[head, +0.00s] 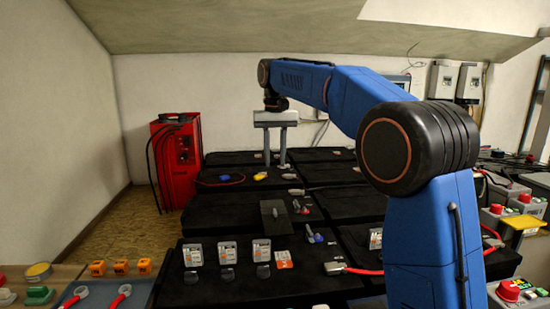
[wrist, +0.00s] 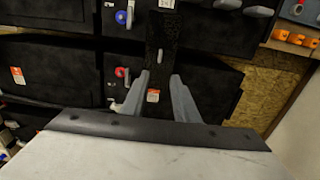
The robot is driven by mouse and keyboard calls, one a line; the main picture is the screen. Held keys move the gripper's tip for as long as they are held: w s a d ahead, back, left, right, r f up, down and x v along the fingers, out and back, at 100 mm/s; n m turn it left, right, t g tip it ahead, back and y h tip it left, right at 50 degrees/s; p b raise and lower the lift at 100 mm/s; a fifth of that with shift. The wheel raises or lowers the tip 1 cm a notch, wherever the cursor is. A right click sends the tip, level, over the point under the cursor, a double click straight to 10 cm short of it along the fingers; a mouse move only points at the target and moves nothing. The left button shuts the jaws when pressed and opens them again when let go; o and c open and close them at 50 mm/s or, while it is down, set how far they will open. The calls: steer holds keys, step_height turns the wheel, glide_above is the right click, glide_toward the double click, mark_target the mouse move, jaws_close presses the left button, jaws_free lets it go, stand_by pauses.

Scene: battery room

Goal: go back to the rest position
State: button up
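My gripper (head: 275,146) hangs in the head view over the black battery blocks, fingers pointing down, at the end of my blue arm. Its two grey fingers are spread apart with a gap between them and nothing held. The fingertips look clear of the blocks.
Black battery blocks (head: 215,212) fill the middle, with small parts and several grey-white devices (head: 228,252) on top. A red charger cabinet (head: 176,160) stands at left. Red-knobbed boxes (head: 508,291) are at right. Floor at left is clear.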

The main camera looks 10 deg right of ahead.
steer(key=s+d+f+t, duration=0.1)
steer(key=s+d, duration=0.3)
steer(key=s, duration=0.3)
steer(key=s+d+f+t, duration=0.1)
steer(key=s+d+f, duration=0.1)
steer(key=s+d, duration=0.35)
steer(key=s+d+f, duration=0.1)
steer(key=s+d, duration=0.1)
steer(key=s, duration=0.7)
steer(key=s+d+f+t, duration=0.1)
steer(key=s+d+f, duration=0.2)
steer(key=s+f, duration=0.6)
steer(key=s+d+f+t, duration=0.1)
steer(key=s+d+f, duration=0.2)
steer(key=s+f, duration=0.6)
steer(key=s, duration=0.3)
steer(key=shift+s+t, duration=0.4)
